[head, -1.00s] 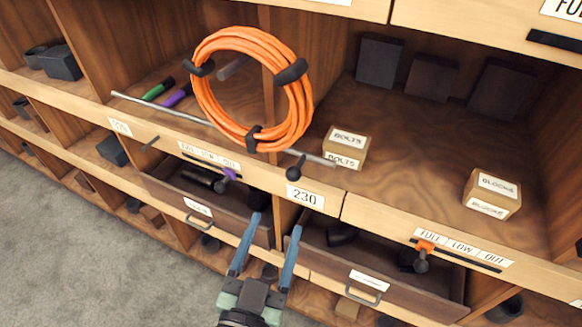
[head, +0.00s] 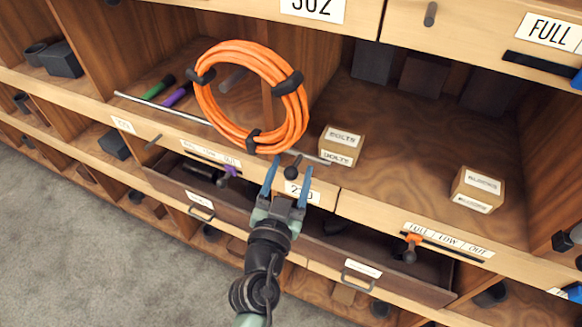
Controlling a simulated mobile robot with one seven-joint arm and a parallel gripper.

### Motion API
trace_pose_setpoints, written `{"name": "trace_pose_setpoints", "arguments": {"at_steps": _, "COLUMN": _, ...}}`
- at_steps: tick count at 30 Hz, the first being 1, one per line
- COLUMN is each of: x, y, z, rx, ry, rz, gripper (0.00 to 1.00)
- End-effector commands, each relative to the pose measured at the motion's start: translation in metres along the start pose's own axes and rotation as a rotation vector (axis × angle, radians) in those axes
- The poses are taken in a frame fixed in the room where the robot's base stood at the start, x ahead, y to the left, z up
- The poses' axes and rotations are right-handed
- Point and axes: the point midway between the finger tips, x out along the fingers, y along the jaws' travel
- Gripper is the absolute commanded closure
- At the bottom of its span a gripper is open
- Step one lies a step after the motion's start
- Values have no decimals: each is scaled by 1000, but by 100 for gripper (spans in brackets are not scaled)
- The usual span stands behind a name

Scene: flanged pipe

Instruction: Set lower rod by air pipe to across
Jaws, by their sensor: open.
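A coil of orange hose (head: 291,118) with black clips hangs in front of the middle shelf. A thin grey rod (head: 160,108) runs along the shelf's front edge and passes behind the coil. A short peg with a dark round knob (head: 292,171) sticks out from the shelf front, just below the rod's right end. My gripper (head: 291,164) is open and empty. Its blue fingers show on either side of the knob in the picture, but I cannot tell the depth between them. The fingers partly hide the 230 label (head: 296,188). I see no pipe other than the hose.
Small cartons marked bolts (head: 340,146) and blocks (head: 478,190) stand on the shelf. Two drawers (head: 220,203) (head: 385,270) stand partly open below. Grey floor (head: 80,240) lies clear at lower left.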

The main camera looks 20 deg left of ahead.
Motion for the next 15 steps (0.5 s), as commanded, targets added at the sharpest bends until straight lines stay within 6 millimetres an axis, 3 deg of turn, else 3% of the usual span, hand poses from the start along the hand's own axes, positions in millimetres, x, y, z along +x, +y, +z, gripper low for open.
{"name": "trace_pose_setpoints", "arguments": {"at_steps": 9, "x": 2, "y": 0, "z": 0, "rx": -1, "ry": 0, "rz": 0, "gripper": 36}}
{"name": "trace_pose_setpoints", "arguments": {"at_steps": 15, "x": 2, "y": 0, "z": 0, "rx": -1, "ry": 0, "rz": 0, "gripper": 72}}
